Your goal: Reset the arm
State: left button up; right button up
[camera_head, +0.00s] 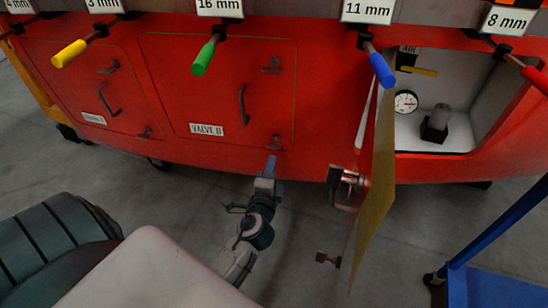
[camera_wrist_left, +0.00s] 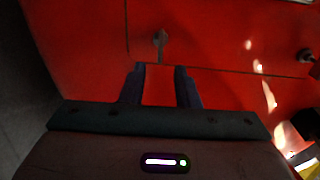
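My left gripper (camera_head: 271,165) reaches up from the bottom of the head view. It is just in front of the lower edge of the red train nosecone (camera_head: 320,110), below and right of the closed VALVE B panel (camera_head: 207,129). In the left wrist view the gripper (camera_wrist_left: 161,72) is open, with two separate dark fingers and only red surface showing between them. A small latch (camera_wrist_left: 161,44) lies just beyond the fingertips; I cannot tell whether they touch anything. My right gripper is not in view.
An open door (camera_head: 374,190) hangs right of my left arm, beside a compartment with a gauge (camera_head: 405,101). Several coloured-handled tools hang along the top, including a green one (camera_head: 204,57) and a blue one (camera_head: 380,68). A blue cart (camera_head: 490,285) stands lower right.

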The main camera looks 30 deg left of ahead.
pick_arm(q)
jog(key=shift+v, duration=1.05)
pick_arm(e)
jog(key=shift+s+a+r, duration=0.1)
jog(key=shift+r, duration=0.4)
